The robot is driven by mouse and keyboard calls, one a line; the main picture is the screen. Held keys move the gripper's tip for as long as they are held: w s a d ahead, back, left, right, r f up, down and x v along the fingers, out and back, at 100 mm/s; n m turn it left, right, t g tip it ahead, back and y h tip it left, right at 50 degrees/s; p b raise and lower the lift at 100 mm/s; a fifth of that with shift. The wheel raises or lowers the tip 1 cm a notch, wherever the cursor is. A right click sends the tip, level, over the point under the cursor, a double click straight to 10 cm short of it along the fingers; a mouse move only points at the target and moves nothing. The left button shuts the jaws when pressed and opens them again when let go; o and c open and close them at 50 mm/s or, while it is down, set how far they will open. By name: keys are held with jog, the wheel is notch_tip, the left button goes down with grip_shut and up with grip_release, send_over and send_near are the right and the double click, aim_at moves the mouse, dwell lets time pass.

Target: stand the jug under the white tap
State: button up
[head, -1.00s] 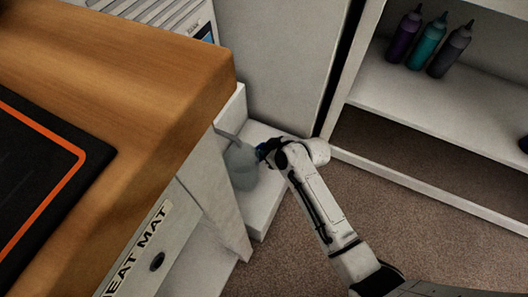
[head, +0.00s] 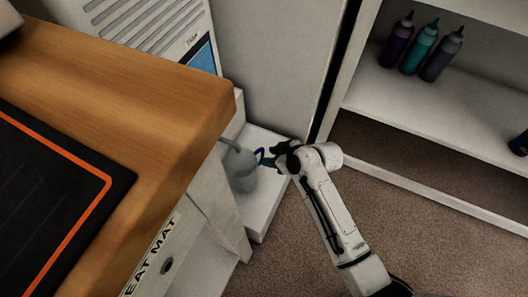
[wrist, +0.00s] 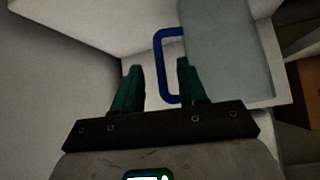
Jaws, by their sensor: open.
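The jug (head: 242,176) is translucent grey-blue with a blue loop handle (head: 261,155). It stands upright on the low white ledge (head: 264,208) beside the wooden counter. A pale grey spout-like bar (head: 229,144), perhaps the tap, reaches out just above the jug; its colour is dull in this light. My gripper (head: 270,161) is open to the right of the jug, at its handle. In the wrist view the jug (wrist: 222,50) is at upper right, and the upright bar of the handle lies between my green fingertips (wrist: 158,80), with gaps showing. The jug's base is partly hidden.
The wooden counter (head: 150,85) with a black, orange-edged mat (head: 50,200) overhangs at left. A white vented unit (head: 155,30) stands behind. A shelf unit (head: 385,95) with several bottles is at right. Brown carpet (head: 300,245) is clear in front.

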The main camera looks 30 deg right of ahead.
jog(key=s+d+r+m+g+h, duration=0.1)
jog(key=s+r+g, duration=0.1)
jog(key=s, duration=0.7)
jog(key=s+d+r+m+g+h+p, duration=0.1)
jog(key=s+r, duration=0.3)
jog(key=s, duration=0.5)
jog(key=s+d+r+m+g+h+p, duration=0.1)
jog(key=s+d+r+m+g+h, duration=0.1)
jog(key=s, duration=0.6)
jog(key=shift+s+d+r+m+g, duration=0.4)
jog(key=shift+d+r+m+g, duration=0.2)
jog(key=shift+r+g, duration=0.4)
jog(key=shift+a+f, duration=0.1)
